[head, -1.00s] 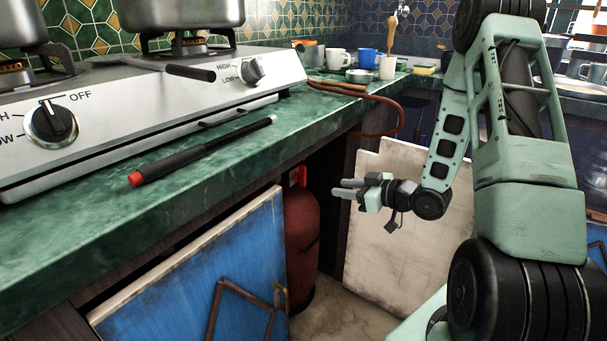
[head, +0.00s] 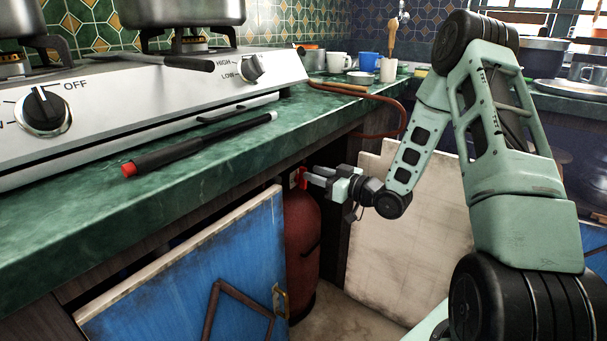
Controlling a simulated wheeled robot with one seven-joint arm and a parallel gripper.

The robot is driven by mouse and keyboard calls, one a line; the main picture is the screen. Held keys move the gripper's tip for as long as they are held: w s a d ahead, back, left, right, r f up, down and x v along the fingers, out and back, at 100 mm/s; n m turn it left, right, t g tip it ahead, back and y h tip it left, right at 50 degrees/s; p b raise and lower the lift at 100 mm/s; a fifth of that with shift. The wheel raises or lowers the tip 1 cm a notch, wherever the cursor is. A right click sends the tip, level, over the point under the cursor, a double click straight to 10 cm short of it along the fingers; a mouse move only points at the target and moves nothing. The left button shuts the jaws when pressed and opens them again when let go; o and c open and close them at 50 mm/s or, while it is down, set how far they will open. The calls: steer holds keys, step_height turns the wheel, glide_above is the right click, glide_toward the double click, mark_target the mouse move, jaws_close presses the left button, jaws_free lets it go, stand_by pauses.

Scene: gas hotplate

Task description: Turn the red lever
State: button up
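The red lever (head: 302,177) sits on top of the red gas cylinder (head: 302,235), inside the cabinet under the counter. My gripper (head: 312,178) reaches in from the right at lever height. Its two grey fingers look apart, and their tips are at the lever, overlapping part of it in the view. I cannot tell whether they touch it or have it between them. The cylinder's left side is partly hidden by the blue cabinet door.
The open blue door (head: 200,270) stands left of the cylinder, and a pale door panel (head: 405,240) stands behind my arm. A brown hose (head: 395,115) hangs over the counter edge (head: 200,170). A black lighter with a red end (head: 185,150) lies before the hotplate (head: 150,100).

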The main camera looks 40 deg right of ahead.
mark_target(303, 167)
steer(key=x, duration=0.4)
steer(key=shift+w+a+b, duration=0.15)
steer(key=shift+w+b, duration=0.2)
jaws_close()
